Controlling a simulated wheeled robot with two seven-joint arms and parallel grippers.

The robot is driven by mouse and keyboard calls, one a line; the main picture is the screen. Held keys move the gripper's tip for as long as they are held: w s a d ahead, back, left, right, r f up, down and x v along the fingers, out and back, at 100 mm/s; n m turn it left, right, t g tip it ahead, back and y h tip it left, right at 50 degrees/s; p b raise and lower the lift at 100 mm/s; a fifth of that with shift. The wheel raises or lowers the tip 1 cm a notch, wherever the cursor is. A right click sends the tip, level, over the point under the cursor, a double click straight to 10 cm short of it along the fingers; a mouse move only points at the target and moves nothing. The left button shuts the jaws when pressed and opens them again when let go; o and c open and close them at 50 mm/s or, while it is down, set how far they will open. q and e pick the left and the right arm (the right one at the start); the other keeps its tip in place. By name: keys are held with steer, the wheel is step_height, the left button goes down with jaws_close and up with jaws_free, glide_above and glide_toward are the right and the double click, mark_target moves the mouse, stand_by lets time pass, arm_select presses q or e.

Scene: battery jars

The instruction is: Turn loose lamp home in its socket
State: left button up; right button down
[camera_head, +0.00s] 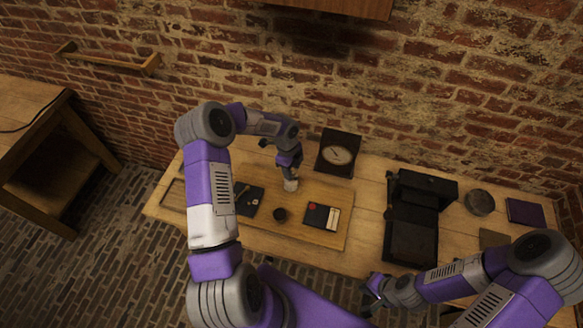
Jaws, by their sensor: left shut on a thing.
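A pale lamp (291,184) stands on the wooden board (328,186) at the middle of the bench. My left gripper (290,172) reaches down onto it from above and is shut on it. The socket under the lamp is too small and covered to make out. My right gripper (372,289) is low in the picture at the bench's front edge, away from the lamp. Its fingers are too dark and small to tell open from shut.
A dial meter (339,153) stands behind the board. On the board are a dark round jar (280,214), a black panel with a red spot (316,214) and a dark plate (250,199). An open black case (412,240), a round tin (480,202) and a purple book (525,212) are at right.

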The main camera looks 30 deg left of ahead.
arm_select(q)
steer(key=o, duration=1.2)
steer(key=shift+o, duration=0.2)
steer(key=r, duration=0.5)
steer(key=a+r, duration=0.1)
steer(key=r, duration=0.1)
steer(key=shift+r, duration=0.3)
